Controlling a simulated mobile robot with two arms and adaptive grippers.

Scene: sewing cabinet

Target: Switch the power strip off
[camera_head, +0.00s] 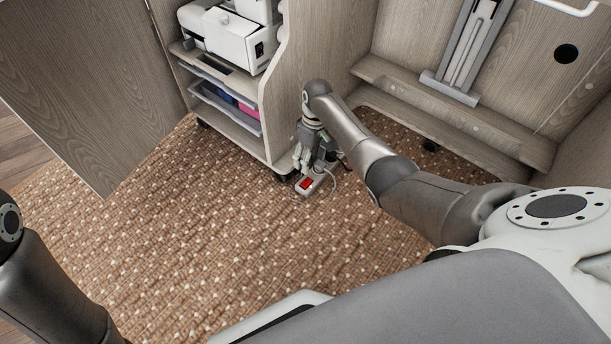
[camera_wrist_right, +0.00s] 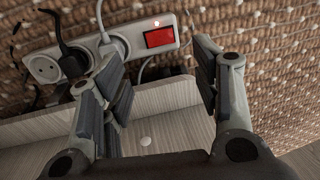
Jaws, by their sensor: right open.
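The white power strip (camera_head: 317,181) lies on the carpet at the foot of the cabinet. Its red rocker switch (camera_head: 305,183) is at the near end. In the right wrist view the strip (camera_wrist_right: 113,44) crosses the top, with black and white plugs in its sockets and the red switch (camera_wrist_right: 160,38) at its right end. I cannot tell which way the switch is tipped. My right gripper (camera_wrist_right: 158,62) is open and empty, its fingers to either side of the switch in that view. In the head view this gripper (camera_head: 303,164) is just above the strip. My left gripper is out of view.
The wooden cabinet (camera_head: 265,145) stands right behind the strip, with a sewing machine (camera_head: 228,36) and drawers (camera_head: 225,105) on its shelves. A white cable (camera_head: 334,181) loops beside the strip. The patterned carpet (camera_head: 190,235) in front is clear.

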